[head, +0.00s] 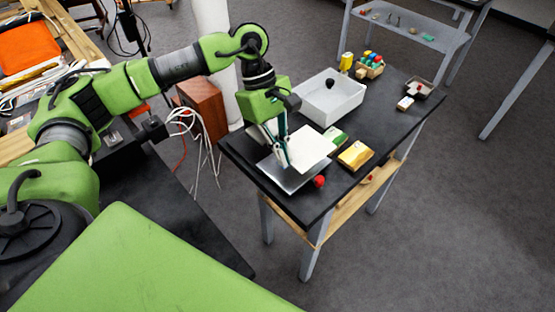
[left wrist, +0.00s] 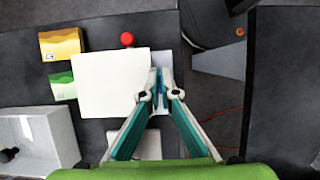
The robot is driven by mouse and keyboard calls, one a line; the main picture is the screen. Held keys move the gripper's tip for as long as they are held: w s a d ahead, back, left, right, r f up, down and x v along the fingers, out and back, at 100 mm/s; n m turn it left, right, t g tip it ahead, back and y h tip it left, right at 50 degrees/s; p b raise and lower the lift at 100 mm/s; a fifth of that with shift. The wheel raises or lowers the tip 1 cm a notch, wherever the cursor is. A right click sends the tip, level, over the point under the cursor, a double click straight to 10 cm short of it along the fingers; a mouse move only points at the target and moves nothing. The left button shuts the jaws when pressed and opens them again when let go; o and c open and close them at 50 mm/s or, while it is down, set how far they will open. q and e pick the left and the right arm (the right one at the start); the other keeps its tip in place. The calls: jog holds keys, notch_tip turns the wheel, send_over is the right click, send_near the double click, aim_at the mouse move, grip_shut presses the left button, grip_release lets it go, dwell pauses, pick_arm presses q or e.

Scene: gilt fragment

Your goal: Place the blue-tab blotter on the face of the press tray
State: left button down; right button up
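The blotter is a white square sheet (head: 308,147) in the head view, and it also shows in the left wrist view (left wrist: 108,84). My left gripper (head: 284,162) is at its edge, pointing down. In the left wrist view its teal fingers (left wrist: 160,82) close together at the sheet's right edge, with a small bluish piece between the tips. The press tray (head: 290,180) is a flat silver-grey plate below the sheet, partly covered by it. The gap between sheet and tray is hard to judge. My right gripper is out of view.
A red ball (head: 319,181) is beside the tray. A yellow box (head: 355,155) and a green-and-white box (head: 335,136) lie right of it. A white bin (head: 331,97) stands behind. Bare black tabletop (head: 385,128) shows at the right.

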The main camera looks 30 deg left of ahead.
pick_arm(q)
jog(key=shift+s+a+f, duration=0.1)
jog(key=shift+a+f, duration=0.35)
jog(key=shift+f, duration=0.1)
jog(key=f, duration=0.1)
jog(key=f+p, duration=0.1)
jog(key=f, duration=0.1)
jog(key=shift+a+p, duration=0.25)
jog(key=shift+p, duration=0.15)
jog(key=shift+f, duration=0.3)
jog(key=shift+f, duration=0.1)
jog(key=c, duration=2.3)
grip_release()
jog(key=b+v, duration=0.2)
jog(key=v, duration=1)
jog(key=shift+d, duration=0.1)
